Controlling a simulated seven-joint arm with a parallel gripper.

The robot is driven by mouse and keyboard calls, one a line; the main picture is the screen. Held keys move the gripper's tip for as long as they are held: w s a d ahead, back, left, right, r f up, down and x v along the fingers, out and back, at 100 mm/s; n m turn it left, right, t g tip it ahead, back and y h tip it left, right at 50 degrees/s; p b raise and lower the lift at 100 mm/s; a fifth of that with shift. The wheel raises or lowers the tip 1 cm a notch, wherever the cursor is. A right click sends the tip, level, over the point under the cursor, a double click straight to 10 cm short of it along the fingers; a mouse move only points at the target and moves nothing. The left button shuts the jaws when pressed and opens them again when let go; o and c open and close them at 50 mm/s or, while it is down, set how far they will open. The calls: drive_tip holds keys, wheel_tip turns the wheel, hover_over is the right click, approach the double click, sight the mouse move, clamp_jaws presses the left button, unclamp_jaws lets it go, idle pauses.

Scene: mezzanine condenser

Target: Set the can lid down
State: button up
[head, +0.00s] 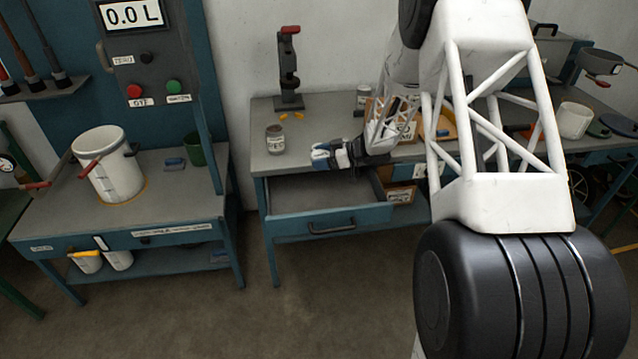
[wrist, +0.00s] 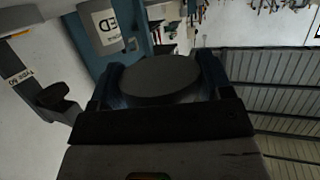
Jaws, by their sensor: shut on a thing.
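The can lid (wrist: 160,80) is a dark grey disc in the wrist view, held between the two fingers of my gripper (wrist: 162,85). In the head view my gripper (head: 322,157) is small and reaches left over the front of the middle bench, above its open drawer (head: 325,205). The lid cannot be made out clearly there. A small labelled can (head: 275,139) stands upright on the bench top, to the left of my gripper and apart from it.
The middle bench top (head: 325,125) has free room around the can. A dark press with a red handle (head: 289,70) stands at its back, with small yellow pieces before it. A second can (head: 363,95) stands farther right. The left bench holds a white bucket (head: 112,170).

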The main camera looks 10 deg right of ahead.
drive_tip(key=shift+s+d+f+n+g, duration=0.15)
drive_tip(key=shift+s+d+n+g, duration=0.2)
drive_tip(key=shift+s, duration=0.15)
drive_tip(key=shift+s+d+f+n+g, duration=0.1)
drive_tip(key=shift+s+d+n+g, duration=0.2)
drive_tip(key=shift+s, duration=0.2)
drive_tip(key=shift+f, duration=0.1)
wheel_tip(320, 180, down, 6)
drive_tip(key=shift+a+f, duration=0.1)
drive_tip(key=shift+f, duration=0.05)
drive_tip(key=shift+f, duration=1.8)
drive_tip(key=shift+f, duration=0.2)
drive_tip(key=shift+f, duration=0.2)
